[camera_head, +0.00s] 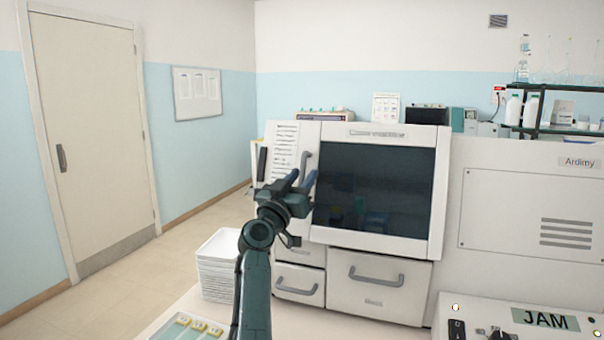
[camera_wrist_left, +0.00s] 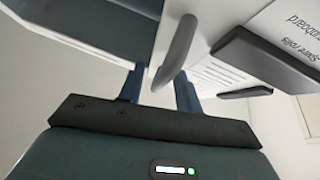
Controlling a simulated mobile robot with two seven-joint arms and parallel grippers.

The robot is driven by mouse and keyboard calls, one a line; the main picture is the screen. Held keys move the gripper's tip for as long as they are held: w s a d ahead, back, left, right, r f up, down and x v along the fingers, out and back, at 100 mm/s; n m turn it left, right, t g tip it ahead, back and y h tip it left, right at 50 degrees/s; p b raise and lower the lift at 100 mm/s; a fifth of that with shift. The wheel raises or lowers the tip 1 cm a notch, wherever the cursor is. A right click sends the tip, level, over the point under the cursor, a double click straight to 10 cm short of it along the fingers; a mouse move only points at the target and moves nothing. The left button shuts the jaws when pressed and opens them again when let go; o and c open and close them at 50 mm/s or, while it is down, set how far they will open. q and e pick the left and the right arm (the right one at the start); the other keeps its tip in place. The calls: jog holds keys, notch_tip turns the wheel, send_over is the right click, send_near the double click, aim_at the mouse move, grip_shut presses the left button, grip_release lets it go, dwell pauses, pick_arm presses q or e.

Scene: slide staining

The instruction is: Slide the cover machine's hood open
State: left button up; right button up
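The cover machine (camera_head: 392,129) is a white cabinet in the middle of the head view. Its hood (camera_head: 437,190) has a large dark window and looks shut. A grey upright handle (camera_head: 306,158) stands at the window's left side; it also shows in the left wrist view (camera_wrist_left: 178,48). My left gripper (camera_head: 299,183) is at the handle's lower part. In the left wrist view its two blue fingers (camera_wrist_left: 160,92) are spread, with the handle's near end between them. I cannot tell if they touch it. My right gripper is in neither view.
A stack of white trays (camera_head: 217,265) stands left of the machine. Drawers with handles (camera_head: 376,276) lie below the hood. A large white unit (camera_head: 530,225) is close on the right, with a control panel (camera_head: 520,320) in front.

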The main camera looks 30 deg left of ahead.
pick_arm(q)
jog(key=shift+w+r, duration=0.1)
jog(key=shift+w, duration=0.15)
jog(key=shift+c, duration=0.4)
grip_shut()
